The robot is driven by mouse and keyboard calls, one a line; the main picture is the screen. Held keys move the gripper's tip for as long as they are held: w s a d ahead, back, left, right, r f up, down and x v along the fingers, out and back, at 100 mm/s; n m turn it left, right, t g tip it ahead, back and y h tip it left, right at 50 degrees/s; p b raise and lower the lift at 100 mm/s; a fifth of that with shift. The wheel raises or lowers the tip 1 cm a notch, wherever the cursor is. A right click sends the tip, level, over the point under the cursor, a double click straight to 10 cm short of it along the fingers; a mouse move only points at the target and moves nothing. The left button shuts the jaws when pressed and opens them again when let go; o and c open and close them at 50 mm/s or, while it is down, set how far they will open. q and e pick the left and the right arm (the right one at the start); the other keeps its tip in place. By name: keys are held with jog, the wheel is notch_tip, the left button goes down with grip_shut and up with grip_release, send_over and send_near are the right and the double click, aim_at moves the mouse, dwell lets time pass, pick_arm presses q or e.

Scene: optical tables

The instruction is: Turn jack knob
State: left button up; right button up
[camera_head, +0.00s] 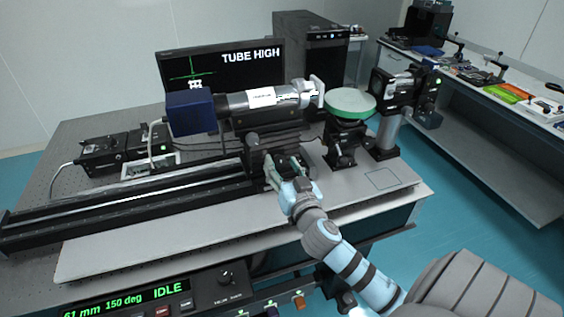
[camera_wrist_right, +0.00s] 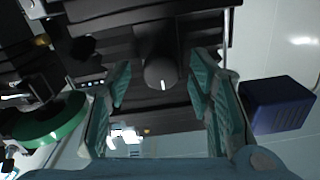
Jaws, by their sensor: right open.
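The black jack (camera_head: 257,152) stands on the rail under a silver tube (camera_head: 262,98) that has a blue block (camera_head: 191,112) on its left end. My right gripper (camera_head: 284,171) is at the front of the jack, with its fingers apart. In the right wrist view the dark round jack knob (camera_wrist_right: 162,70) with a white mark lies between the two open teal fingers (camera_wrist_right: 165,98). Neither finger visibly touches it, and I cannot tell how deep it sits between them. My left gripper is not in view.
A monitor (camera_head: 180,70) behind reads "TUBE HIGH". A green-topped round stand (camera_head: 350,102) is to the right of the tube. A long black rail (camera_head: 120,205) runs left. A front panel (camera_head: 165,295) shows "61 mm 150 deg IDLE". The table's front right is clear.

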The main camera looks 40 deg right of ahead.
jog(key=shift+w+d, duration=0.1)
jog(key=shift+w, duration=0.2)
jog(key=shift+c, duration=0.3)
grip_shut()
jog(key=shift+n, duration=0.3)
